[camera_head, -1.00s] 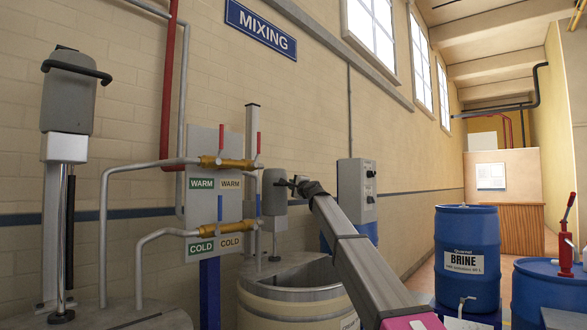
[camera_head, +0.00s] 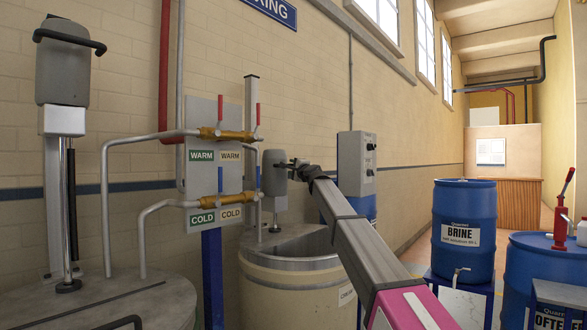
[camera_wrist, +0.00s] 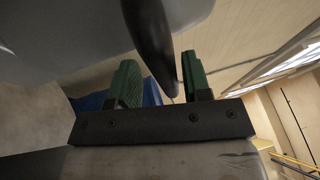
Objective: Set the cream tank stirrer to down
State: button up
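The cream tank (camera_head: 290,290) stands in the middle of the head view, its top partly open. Its stirrer has a grey motor head (camera_head: 274,182) low above the rim, well below the top of the grey post (camera_head: 251,100) behind. My gripper (camera_head: 298,168) is at the right side of this head, by its dark handle. In the wrist view, the two green fingers of my gripper (camera_wrist: 160,85) are apart. The black handle (camera_wrist: 153,40) reaches down between them, with visible space on its right. I cannot tell whether it touches the left finger.
A valve board (camera_head: 217,165) with pipes stands just left of the stirrer. A grey control box (camera_head: 357,165) is behind my arm. Another stirrer (camera_head: 68,75) stands raised over a grey tank at left. Blue barrels (camera_head: 465,225) stand at right.

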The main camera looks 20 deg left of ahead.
jog(key=v, duration=1)
jog(key=shift+s+d, duration=0.25)
jog(key=shift+s, duration=0.1)
